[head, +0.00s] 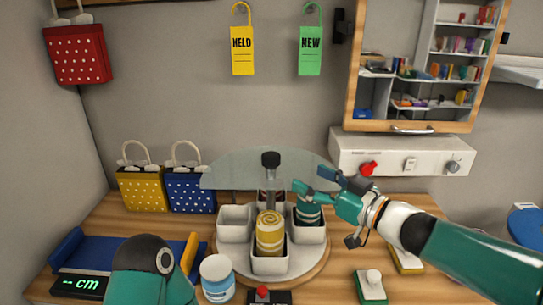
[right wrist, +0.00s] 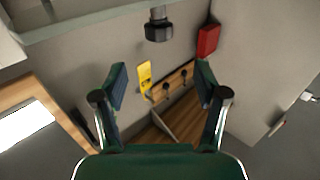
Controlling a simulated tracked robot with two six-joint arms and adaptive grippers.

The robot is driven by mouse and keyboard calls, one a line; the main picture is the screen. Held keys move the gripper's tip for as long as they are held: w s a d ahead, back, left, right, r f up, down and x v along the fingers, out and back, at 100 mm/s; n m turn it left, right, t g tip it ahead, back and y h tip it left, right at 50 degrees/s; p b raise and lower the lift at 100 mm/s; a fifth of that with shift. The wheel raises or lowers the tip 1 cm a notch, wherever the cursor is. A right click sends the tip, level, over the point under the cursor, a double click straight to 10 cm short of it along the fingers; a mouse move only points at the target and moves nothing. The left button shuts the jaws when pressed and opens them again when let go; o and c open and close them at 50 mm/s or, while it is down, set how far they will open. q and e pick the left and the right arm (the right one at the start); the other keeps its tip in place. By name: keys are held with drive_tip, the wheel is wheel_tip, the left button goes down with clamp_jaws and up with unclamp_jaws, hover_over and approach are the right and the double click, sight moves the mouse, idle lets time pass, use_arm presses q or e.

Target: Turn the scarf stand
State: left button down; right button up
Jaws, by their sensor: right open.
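The scarf stand (head: 300,268) is a round turntable on the wooden counter, with white square cups around a central post topped by a black knob (head: 270,159). A yellow rolled scarf (head: 270,233) stands in the front cup and a teal striped one (head: 309,213) in the right cup. The left cup (head: 235,222) looks empty; a dark red item at the back is mostly hidden. My right gripper (head: 316,187) is open and empty, above the right cup and right of the post. In the right wrist view the knob (right wrist: 158,26) lies beyond the open fingers. My left gripper is out of view.
A clear curved screen (head: 235,171) stands behind the stand. A white jar (head: 217,277), a red-button box (head: 262,294) and a green block (head: 371,286) lie in front. Yellow (head: 143,190) and blue (head: 191,190) dotted bags stand at back left. HELD (head: 242,52) and NEW (head: 310,52) tags hang above.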

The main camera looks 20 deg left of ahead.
sight(278, 162)
drive_tip(key=p+x, duration=0.2)
drive_tip(key=x, duration=1)
drive_tip(key=shift+w+a, duration=0.25)
drive_tip(key=shift+a, duration=0.1)
drive_tip(key=shift+c, duration=0.2)
clamp_jaws()
